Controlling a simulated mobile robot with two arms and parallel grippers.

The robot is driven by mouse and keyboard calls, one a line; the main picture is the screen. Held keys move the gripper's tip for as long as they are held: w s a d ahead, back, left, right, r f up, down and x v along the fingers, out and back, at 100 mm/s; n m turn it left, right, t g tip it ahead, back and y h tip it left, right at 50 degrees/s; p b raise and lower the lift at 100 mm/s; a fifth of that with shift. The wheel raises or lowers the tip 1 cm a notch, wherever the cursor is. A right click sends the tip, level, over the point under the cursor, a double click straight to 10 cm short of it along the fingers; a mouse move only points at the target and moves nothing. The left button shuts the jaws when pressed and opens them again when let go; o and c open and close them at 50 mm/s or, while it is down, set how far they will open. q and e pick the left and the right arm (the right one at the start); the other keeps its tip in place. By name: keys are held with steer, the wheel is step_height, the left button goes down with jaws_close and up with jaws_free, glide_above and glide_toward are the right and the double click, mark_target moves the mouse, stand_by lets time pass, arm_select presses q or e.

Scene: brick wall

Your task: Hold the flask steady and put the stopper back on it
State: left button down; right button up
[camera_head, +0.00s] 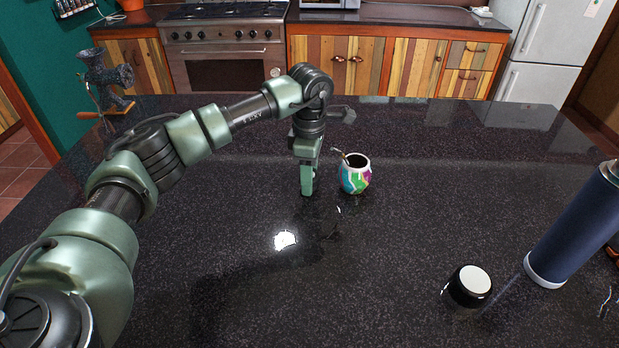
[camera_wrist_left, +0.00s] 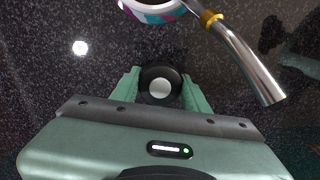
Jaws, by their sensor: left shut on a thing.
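The flask (camera_head: 578,228), dark blue with a pale base ring, stands on the dark counter at the right. Its top is partly cut by the frame edge. My left gripper (camera_head: 307,190) is low over the counter, just left of the painted cup, far from the flask. In the left wrist view the gripper (camera_wrist_left: 160,95) is shut on a round black piece with a grey centre (camera_wrist_left: 160,88), which looks like the stopper. In the head view this piece is hidden by the gripper. My right gripper is not in view.
A painted cup (camera_head: 354,178) with a metal straw (camera_wrist_left: 240,55) stands close beside the left gripper. A black cylinder with a white top (camera_head: 470,287) stands left of the flask. A grinder (camera_head: 105,80) is at the far left. The counter's middle front is clear.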

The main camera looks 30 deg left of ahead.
arm_select(q)
step_height(320, 180, up, 20)
steer(key=b, duration=0.1)
stand_by(0.4)
steer(key=shift+f, duration=0.1)
